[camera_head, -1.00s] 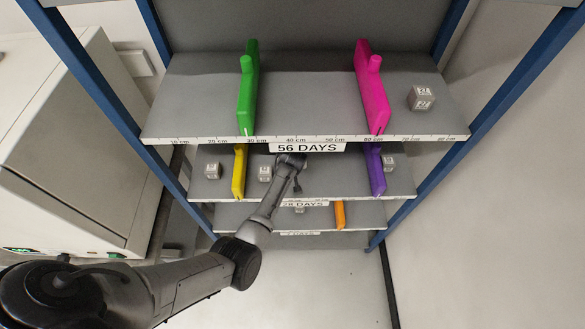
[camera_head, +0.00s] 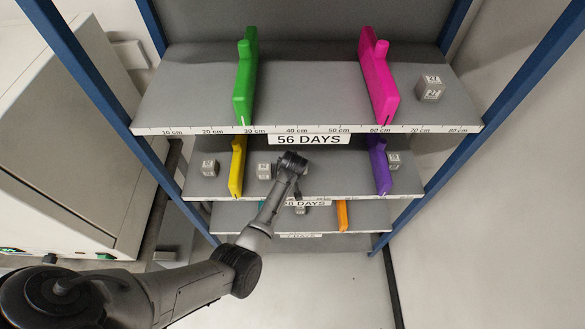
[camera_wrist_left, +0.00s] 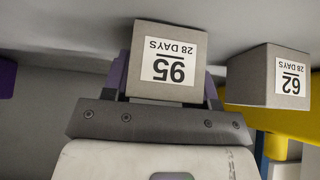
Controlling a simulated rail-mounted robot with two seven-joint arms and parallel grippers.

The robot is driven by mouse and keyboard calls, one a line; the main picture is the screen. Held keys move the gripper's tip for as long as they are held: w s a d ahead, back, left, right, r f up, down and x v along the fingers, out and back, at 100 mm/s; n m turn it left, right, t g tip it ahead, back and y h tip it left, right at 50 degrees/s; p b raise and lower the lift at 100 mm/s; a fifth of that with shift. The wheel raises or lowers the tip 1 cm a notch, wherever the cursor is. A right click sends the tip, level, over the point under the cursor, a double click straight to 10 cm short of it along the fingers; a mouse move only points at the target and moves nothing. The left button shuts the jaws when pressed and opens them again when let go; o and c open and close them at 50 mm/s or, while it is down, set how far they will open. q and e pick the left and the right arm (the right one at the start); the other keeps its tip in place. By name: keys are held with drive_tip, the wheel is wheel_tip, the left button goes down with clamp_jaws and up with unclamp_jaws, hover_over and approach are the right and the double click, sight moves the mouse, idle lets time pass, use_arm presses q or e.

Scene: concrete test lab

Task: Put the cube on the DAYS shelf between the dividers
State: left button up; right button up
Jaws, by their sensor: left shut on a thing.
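My left gripper (camera_wrist_left: 165,95) is shut on a grey cube (camera_wrist_left: 168,60) labelled 95, 28 DAYS, which appears upside down in the left wrist view. In the head view my left wrist (camera_head: 291,163) is at the 28 DAYS shelf (camera_head: 330,180), the middle one, between the yellow divider (camera_head: 237,165) and the purple divider (camera_head: 380,166); the held cube is hidden there. I cannot tell whether the cube touches the shelf. A second cube (camera_wrist_left: 268,77), labelled 62, 28 DAYS, stands beside it, towards the yellow divider; it also shows in the head view (camera_head: 264,171). My right gripper is not in view.
The 56 DAYS shelf (camera_head: 310,90) overhangs, with green (camera_head: 245,80) and pink (camera_head: 379,85) dividers and a cube (camera_head: 431,88). Other cubes sit left (camera_head: 209,168) and right (camera_head: 394,160) outside the middle dividers. The lowest shelf holds an orange divider (camera_head: 342,215). Blue posts flank the rack.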

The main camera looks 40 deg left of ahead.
use_arm(q)
drive_tip(key=shift+f, duration=0.15)
drive_tip(key=o, duration=1.1)
drive_tip(key=shift+s+d+r, duration=0.1)
drive_tip(key=shift+r, duration=0.25)
drive_tip(key=p+v, duration=0.2)
drive_tip(key=v, duration=1)
drive_tip(key=s+d+m+h, duration=0.1)
drive_tip(key=s+d+m, duration=0.2)
drive_tip(key=s, duration=0.8)
drive_tip(key=s+d+m+g+h, duration=0.1)
drive_tip(key=s+d+m+h, duration=0.1)
drive_tip(key=s, duration=0.9)
drive_tip(key=s+d+m+h, duration=0.1)
drive_tip(key=s+d+m, duration=0.4)
drive_tip(key=s, duration=0.6)
drive_tip(key=shift+d+f, duration=0.35)
drive_tip(key=shift+d, duration=0.2)
